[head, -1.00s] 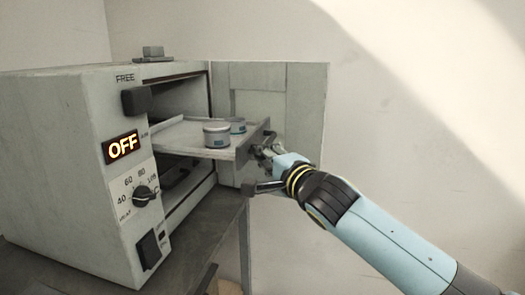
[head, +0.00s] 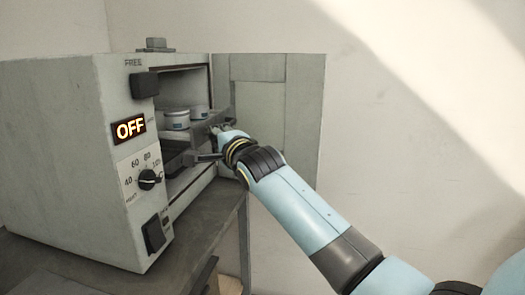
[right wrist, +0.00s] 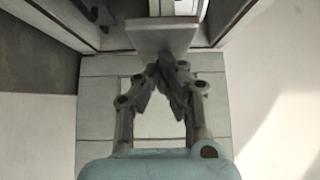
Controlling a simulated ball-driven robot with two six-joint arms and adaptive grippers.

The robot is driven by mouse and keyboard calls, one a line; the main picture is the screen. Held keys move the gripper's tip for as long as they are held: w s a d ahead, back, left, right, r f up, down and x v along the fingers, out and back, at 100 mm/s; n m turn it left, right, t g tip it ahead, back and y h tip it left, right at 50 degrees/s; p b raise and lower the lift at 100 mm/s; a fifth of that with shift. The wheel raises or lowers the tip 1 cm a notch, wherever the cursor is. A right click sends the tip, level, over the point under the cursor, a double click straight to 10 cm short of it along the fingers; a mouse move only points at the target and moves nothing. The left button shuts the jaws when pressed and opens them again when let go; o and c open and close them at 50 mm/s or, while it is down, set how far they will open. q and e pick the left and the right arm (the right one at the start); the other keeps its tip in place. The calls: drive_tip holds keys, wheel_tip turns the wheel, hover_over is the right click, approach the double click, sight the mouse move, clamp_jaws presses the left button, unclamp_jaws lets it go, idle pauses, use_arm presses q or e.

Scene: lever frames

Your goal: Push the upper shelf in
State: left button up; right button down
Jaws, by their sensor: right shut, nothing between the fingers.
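The upper shelf (head: 206,133) is mostly inside the oven-like cabinet (head: 55,150), with its front edge a little out of the opening. Two small grey tins (head: 177,120) with blue labels stand on it. My right gripper (head: 215,133) is shut and empty, with its fingertips at the shelf's front panel. In the right wrist view the shut fingers (right wrist: 160,66) meet at the panel (right wrist: 162,36); whether they touch it is hard to tell. My left gripper is not in view.
The cabinet door (head: 270,120) stands open behind my right arm. The front has an "OFF" display (head: 129,128), a dial (head: 149,179) and dark switches. A lower shelf inside is dim and partly hidden. The cabinet stands on a dark table (head: 205,235). The room to the right is free.

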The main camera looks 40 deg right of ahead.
sight(189, 135)
drive_tip(key=w+a+b, duration=0.2)
drive_tip(key=w, duration=0.1)
drive_tip(key=w+a+b, duration=0.1)
drive_tip(key=shift+w+a+f, duration=0.25)
drive_tip(key=shift+a+f, duration=0.05)
drive_tip(key=shift+a, duration=0.1)
drive_tip(key=shift+w+a+r+b, duration=0.2)
drive_tip(key=shift+w+a+b, duration=0.25)
drive_tip(key=shift+w+b, duration=0.05)
drive_tip(key=shift+d, duration=0.15)
